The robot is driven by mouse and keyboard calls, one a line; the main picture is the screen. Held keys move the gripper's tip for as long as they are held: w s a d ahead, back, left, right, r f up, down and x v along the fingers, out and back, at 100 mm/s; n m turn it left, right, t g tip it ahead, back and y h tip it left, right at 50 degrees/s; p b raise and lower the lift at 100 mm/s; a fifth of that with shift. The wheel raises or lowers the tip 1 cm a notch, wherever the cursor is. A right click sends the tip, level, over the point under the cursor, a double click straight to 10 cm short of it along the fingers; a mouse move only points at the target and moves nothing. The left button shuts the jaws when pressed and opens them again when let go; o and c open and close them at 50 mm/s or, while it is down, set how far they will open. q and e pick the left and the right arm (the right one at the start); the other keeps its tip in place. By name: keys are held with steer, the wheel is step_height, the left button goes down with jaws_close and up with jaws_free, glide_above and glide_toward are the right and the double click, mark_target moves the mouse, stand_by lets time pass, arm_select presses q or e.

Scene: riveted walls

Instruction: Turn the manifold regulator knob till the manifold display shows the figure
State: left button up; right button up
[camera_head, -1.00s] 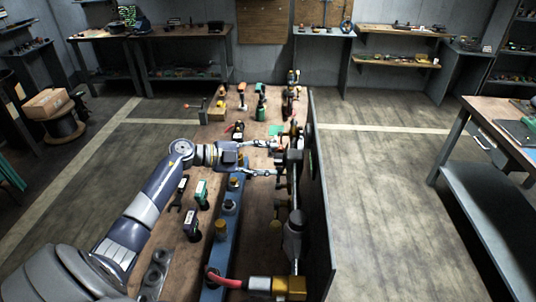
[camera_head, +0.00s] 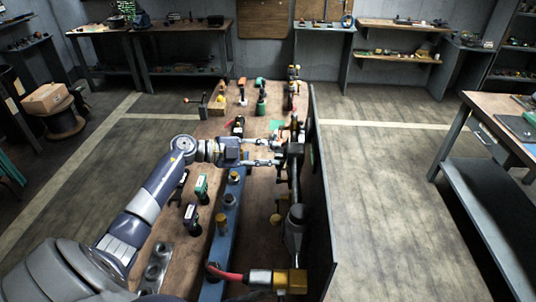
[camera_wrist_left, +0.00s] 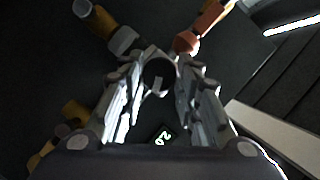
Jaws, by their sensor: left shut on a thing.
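The manifold (camera_head: 295,190) runs along the upright panel on the right side of the workbench. My left gripper (camera_head: 282,152) reaches it from the left. In the left wrist view the round dark regulator knob (camera_wrist_left: 158,74), with a pale mark on its face, sits between the fingertips. My left gripper is shut on this knob. The small manifold display (camera_wrist_left: 163,137) shows lit greenish digits, tilted, that look like 2.0; its edges are partly hidden by my gripper. My right gripper is not in view.
The workbench (camera_head: 180,245) holds green and dark tools (camera_head: 201,187) near my left arm and a blue rail (camera_head: 226,215). A red hose with a brass fitting (camera_head: 290,282) is at the near end. Pipe branches with orange and red parts (camera_wrist_left: 187,42) surround the knob.

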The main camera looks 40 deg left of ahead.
arm_select(q)
steer(key=shift+d+f+m+t+h+b, duration=0.2)
steer(key=shift+m+t+b, duration=0.4)
steer(key=shift+m+b, duration=1.65)
steer(key=shift+a+f+m+t+h+b, duration=0.15)
steer(key=shift+m+t+h+b, duration=0.4)
steer(key=shift+b, duration=3.1)
steer(key=shift+d+f+m+t+h+b, duration=0.15)
steer(key=shift+m+t+b, duration=0.5)
steer(key=shift+m+b, duration=1.75)
steer(key=shift+a+n+b, duration=0.1)
steer(key=shift+n+b, duration=0.45)
steer(key=shift+n, duration=0.05)
steer(key=o, duration=1.1)
steer(key=shift+c, duration=0.2)
steer(key=shift+r, duration=0.1)
